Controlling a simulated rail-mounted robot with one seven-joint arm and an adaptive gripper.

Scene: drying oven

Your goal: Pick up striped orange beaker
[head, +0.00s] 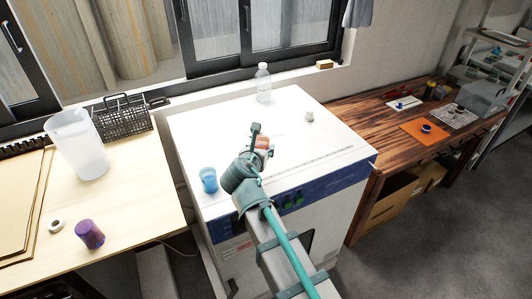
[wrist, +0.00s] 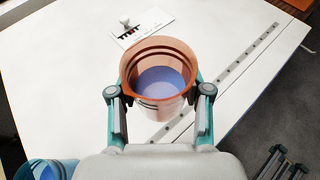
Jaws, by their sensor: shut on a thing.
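The striped orange beaker (wrist: 160,60) is between the two fingers of my gripper (wrist: 160,93) in the wrist view. The fingers touch it on its left and right sides. Its open top faces the camera, and a bluish bottom shows inside. In the head view the beaker (head: 264,143) is a small orange patch beside my gripper (head: 258,138), mostly hidden behind it. They are over the white top of the drying oven (head: 200,127). I cannot tell whether the beaker's base touches that top.
A blue beaker (head: 209,180) stands at the oven top's front left, and a clear bottle (head: 263,83) at its back. A small white item (head: 309,115) stands to the right. A ruler-like strip (wrist: 232,72) lies on the oven top. A purple cup (head: 90,234) and white container (head: 78,145) stand on the left table.

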